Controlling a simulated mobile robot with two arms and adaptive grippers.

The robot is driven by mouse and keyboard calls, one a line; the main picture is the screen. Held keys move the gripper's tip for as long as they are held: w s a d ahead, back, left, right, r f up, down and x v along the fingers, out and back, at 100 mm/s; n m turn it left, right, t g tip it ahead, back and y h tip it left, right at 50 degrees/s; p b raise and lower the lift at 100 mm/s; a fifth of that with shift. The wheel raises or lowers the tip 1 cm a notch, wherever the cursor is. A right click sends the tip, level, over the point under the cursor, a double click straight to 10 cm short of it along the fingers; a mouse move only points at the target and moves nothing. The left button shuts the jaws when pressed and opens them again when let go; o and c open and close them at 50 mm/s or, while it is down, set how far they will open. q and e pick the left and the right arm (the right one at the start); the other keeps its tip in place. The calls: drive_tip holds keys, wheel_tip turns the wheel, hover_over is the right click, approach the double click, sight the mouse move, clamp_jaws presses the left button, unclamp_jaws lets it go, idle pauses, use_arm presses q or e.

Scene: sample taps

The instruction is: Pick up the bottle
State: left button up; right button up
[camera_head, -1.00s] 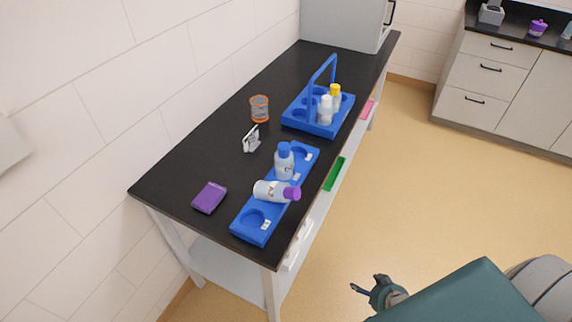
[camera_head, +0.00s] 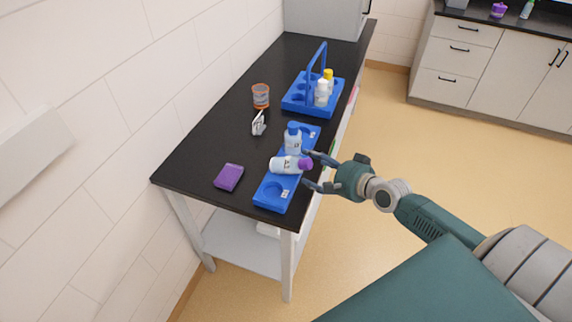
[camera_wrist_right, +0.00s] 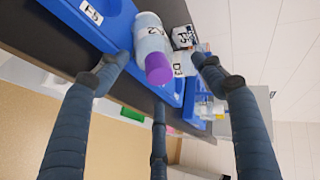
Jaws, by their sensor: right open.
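A pale bottle with a purple cap (camera_head: 284,165) lies on its side across a long blue rack (camera_head: 270,193) on the black bench. Its cap points right, toward my right gripper. The right wrist view shows the lying bottle (camera_wrist_right: 151,36) ahead between the spread fingers (camera_wrist_right: 158,68). Whether any finger touches it, I cannot tell. My left gripper is out of view.
An orange-rimmed cup (camera_head: 261,97), a small white-and-dark item (camera_head: 259,124) and a purple block (camera_head: 229,177) stand on the bench. Floor to the right is clear.

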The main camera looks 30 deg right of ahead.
sight(309, 165)
drive_tip(key=shift+w+a+f, duration=0.1)
drive_tip(key=shift+w+a, duration=0.2)
drive_tip(key=shift+w, duration=0.15)
drive_tip(key=x, duration=0.4)
drive_tip(key=shift+w+f+p, duration=0.15)
drive_tip(key=shift+f+p, duration=0.15)
drive_tip(key=shift+f, duration=0.1)
drive_tip(key=shift+a, duration=0.1)
drive_tip(key=c, duration=1.2)
drive_tip(key=shift+r, duration=0.1)
drive_tip(key=c, duration=0.3)
drive_tip(key=shift+r, duration=0.1)
